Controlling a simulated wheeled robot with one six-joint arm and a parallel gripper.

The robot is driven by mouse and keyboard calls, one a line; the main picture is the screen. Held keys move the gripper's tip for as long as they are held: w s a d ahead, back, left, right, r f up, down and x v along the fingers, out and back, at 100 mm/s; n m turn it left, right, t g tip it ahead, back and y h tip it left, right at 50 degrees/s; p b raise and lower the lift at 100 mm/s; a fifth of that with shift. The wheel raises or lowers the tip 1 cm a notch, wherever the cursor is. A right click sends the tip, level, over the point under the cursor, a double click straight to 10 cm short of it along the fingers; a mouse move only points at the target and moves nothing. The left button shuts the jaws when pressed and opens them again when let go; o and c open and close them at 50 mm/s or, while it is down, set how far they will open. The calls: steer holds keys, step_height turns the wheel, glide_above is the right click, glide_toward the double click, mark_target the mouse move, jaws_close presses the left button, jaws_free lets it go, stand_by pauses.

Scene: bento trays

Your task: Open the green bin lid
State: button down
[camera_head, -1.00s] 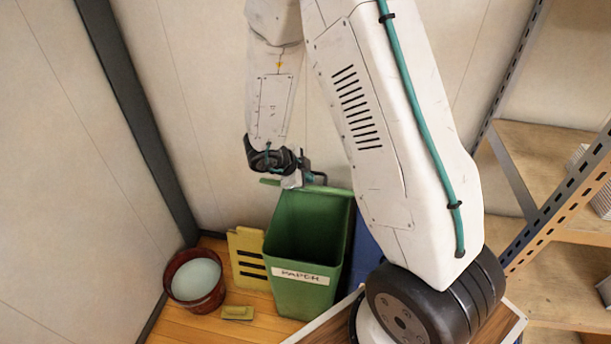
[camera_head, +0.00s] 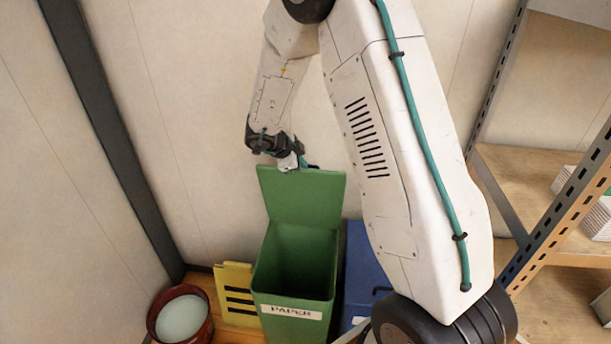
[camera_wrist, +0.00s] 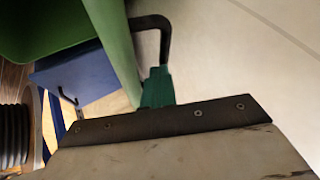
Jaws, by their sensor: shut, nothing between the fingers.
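The green bin (camera_head: 292,262) stands on the floor by the wall, with a white "PAPER" label on its front. Its lid (camera_head: 302,195) stands up steeply at the back edge, and the bin's mouth is open and looks empty inside. My gripper (camera_head: 299,163) is shut and empty at the top edge of the lid. In the wrist view a green fingertip (camera_wrist: 157,88) is close to the lid's black handle (camera_wrist: 153,24); I cannot tell if they touch. The lid (camera_wrist: 113,45) shows there nearly edge-on.
A blue bin (camera_head: 364,260) stands just right of the green bin, partly hidden by my arm. A yellow panel (camera_head: 235,287) leans at its left, near a dark red bucket (camera_head: 158,306). A metal-framed shelf (camera_head: 520,185) is at right. The wall is close behind the lid.

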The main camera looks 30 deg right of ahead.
steer(key=shift+w+d+r, duration=0.1)
steer(key=shift+w+d, duration=0.7)
steer(key=shift+w, duration=0.1)
